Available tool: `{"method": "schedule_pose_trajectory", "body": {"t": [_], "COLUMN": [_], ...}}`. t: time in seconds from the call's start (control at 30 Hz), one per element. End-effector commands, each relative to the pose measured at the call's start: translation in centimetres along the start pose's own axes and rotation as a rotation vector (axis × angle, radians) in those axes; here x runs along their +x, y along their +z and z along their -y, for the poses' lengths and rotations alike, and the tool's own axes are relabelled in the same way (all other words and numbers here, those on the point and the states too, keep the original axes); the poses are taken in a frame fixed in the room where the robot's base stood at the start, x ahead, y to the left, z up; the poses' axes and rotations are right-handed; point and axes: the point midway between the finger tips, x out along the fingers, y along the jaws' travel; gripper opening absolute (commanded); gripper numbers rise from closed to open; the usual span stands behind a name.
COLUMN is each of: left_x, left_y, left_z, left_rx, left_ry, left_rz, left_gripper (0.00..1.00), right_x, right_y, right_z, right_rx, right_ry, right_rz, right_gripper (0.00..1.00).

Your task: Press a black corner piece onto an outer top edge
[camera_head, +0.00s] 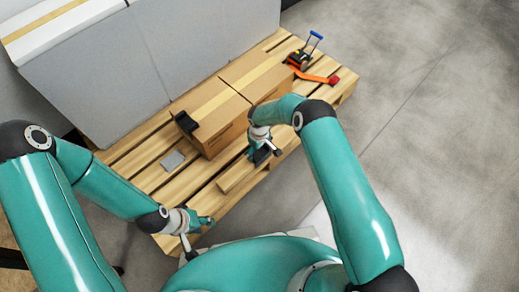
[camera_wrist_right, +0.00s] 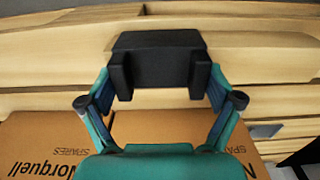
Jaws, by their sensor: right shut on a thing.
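My right gripper (camera_head: 262,150) is beside the long front side of the cardboard box (camera_head: 218,137), above the pallet boards. It is shut on a black corner piece (camera_wrist_right: 158,62), which fills the space between its fingers in the right wrist view. The held piece is small and partly covered in the head view (camera_head: 262,157). Another black corner piece (camera_head: 186,122) sits on the box's left top edge. My left gripper (camera_head: 207,221) is low at the pallet's near left edge, apart from the box; its fingers are too small to judge.
The wooden pallet (camera_head: 152,180) carries a second taped box (camera_head: 256,71) behind the first. A grey plate (camera_head: 172,160) lies on the boards. A blue-handled tool (camera_head: 304,56) and an orange strap (camera_head: 314,77) lie at the far end. Grey panels (camera_head: 150,70) stand behind.

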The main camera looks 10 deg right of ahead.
Motion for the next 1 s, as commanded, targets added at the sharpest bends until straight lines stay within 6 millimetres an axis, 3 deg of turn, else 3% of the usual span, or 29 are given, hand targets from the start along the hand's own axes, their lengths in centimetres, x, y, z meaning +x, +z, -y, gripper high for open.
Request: {"method": "schedule_pose_trajectory", "body": {"t": [0.7, 1.0], "left_x": [-2.5, -2.9], "left_y": [0.0, 0.0], "left_z": [-0.9, -1.1], "left_rx": [0.0, 0.0], "left_ry": [0.0, 0.0], "left_rz": [0.0, 0.0], "left_gripper": [0.4, 0.4], "right_x": [-4.6, -5.4], "right_y": [0.0, 0.0], "right_z": [0.0, 0.0], "right_rx": [0.0, 0.0], "right_ry": [0.0, 0.0], "right_rz": [0.0, 0.0], "right_gripper": [0.52, 0.52]}}
